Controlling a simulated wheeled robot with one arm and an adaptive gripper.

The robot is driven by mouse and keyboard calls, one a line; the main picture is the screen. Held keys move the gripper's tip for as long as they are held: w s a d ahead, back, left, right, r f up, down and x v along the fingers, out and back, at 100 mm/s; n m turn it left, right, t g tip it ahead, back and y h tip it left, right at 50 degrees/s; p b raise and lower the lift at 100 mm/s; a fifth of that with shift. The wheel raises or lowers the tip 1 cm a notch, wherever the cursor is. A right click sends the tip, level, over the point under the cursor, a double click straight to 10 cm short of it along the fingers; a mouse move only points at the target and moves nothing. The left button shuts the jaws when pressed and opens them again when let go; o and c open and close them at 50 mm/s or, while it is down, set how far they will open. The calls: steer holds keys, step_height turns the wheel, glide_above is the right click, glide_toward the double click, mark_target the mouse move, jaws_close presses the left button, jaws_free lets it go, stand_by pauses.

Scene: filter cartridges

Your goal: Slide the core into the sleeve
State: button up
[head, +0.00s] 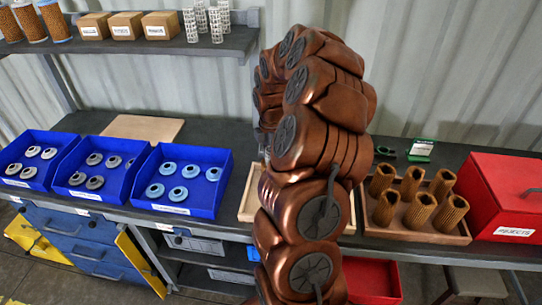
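My copper-coloured arm rises through the middle of the head view and bends over at the top. It hides my gripper and much of the bench behind it. Several brown pleated, hollow cylinders (420,211) stand upright in a wooden tray (412,234) right of the arm. Several white perforated tubes (203,22) stand on the upper shelf, left of the arm. I cannot tell which of these is the task's core or sleeve. A second pale wooden tray (247,203) is mostly hidden behind my arm.
Blue bins (188,205) with grey and light-blue ring caps stand at left. A red box (508,205) stands at far right. A flat wooden board (142,127) lies behind the bins. Small boxes (126,25) and brown filters (28,22) share the upper shelf (170,46).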

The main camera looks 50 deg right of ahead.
steer(key=o, duration=1)
steer(key=shift+c, duration=0.2)
step_height(320, 180, up, 12)
stand_by(0.7)
